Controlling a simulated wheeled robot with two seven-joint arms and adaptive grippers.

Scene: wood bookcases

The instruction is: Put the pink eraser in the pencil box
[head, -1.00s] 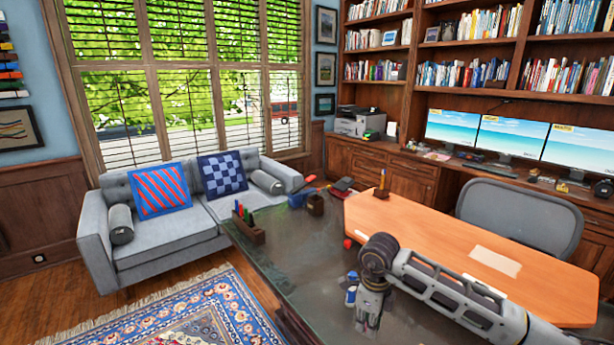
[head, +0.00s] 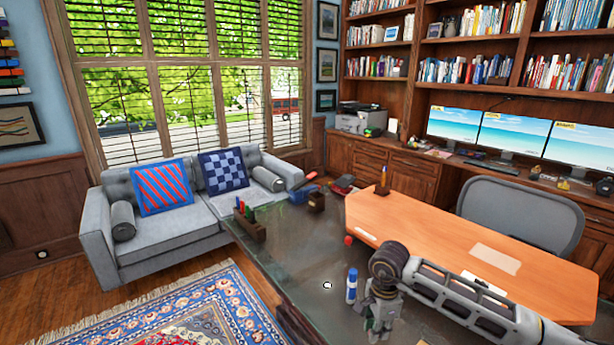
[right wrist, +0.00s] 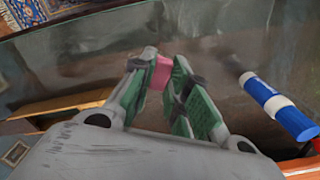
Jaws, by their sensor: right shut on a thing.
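The pink eraser (right wrist: 160,73) is held between the fingertips of my right gripper (right wrist: 163,70), as the right wrist view shows. In the head view my right gripper (head: 380,325) points down over the dark desk's front part, and the eraser cannot be made out there. A wooden box with several coloured pens (head: 249,232) stands on the dark desk's left part, apart from the gripper; it looks like the pencil box. My left gripper is not in view.
A red ball-like thing (head: 348,240) and a small brown holder (head: 317,201) are farther back.

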